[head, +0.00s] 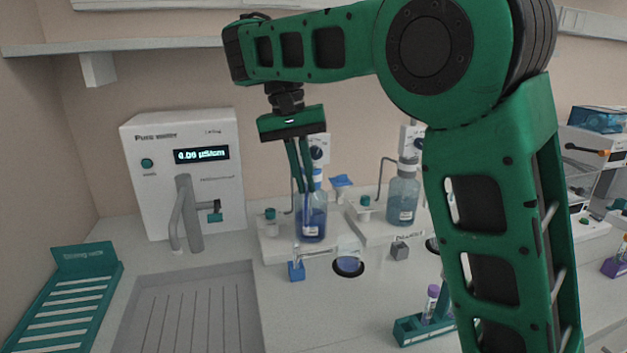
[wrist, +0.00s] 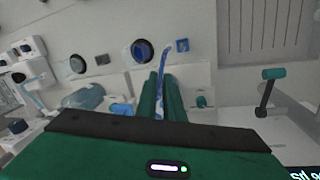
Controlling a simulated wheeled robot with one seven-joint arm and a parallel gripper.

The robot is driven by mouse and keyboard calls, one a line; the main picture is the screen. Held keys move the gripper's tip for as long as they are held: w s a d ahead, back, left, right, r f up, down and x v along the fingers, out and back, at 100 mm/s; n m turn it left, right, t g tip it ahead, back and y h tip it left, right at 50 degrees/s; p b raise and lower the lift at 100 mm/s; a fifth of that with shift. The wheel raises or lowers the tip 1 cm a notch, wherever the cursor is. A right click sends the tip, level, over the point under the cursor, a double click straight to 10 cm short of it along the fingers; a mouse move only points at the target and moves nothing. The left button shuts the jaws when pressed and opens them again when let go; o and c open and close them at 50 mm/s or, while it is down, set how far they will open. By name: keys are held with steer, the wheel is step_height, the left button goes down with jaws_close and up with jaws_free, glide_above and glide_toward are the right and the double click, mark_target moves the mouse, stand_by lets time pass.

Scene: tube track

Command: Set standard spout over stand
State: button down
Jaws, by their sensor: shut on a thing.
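My gripper (head: 303,188) reaches down beside the head of the left reagent bottle (head: 312,222), which holds blue liquid. In the wrist view my gripper (wrist: 160,95) is shut on a thin blue spout (wrist: 164,62) that runs out past the fingertips. The spout's tip lies between a small blue block (wrist: 182,45) and a dark ring with blue glassware (wrist: 142,52). In the head view the block (head: 296,271) stands left of the round glass vessel (head: 348,264) in its dark ring. I cannot tell which of these is the stand. The fingers partly hide the bottle's top.
A pure-water unit (head: 185,175) stands at the left behind a grooved drain tray (head: 190,315). A teal tube rack (head: 425,325) is at the front. My arm hides the right middle.

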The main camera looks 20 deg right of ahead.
steer(key=shift+w+a+m, duration=0.5)
steer(key=shift+a+m, duration=0.2)
steer(key=shift+m, duration=0.4)
steer(key=shift+r, duration=0.1)
steer(key=c, duration=1.9)
jaws_free()
steer(key=shift+o, duration=0.2)
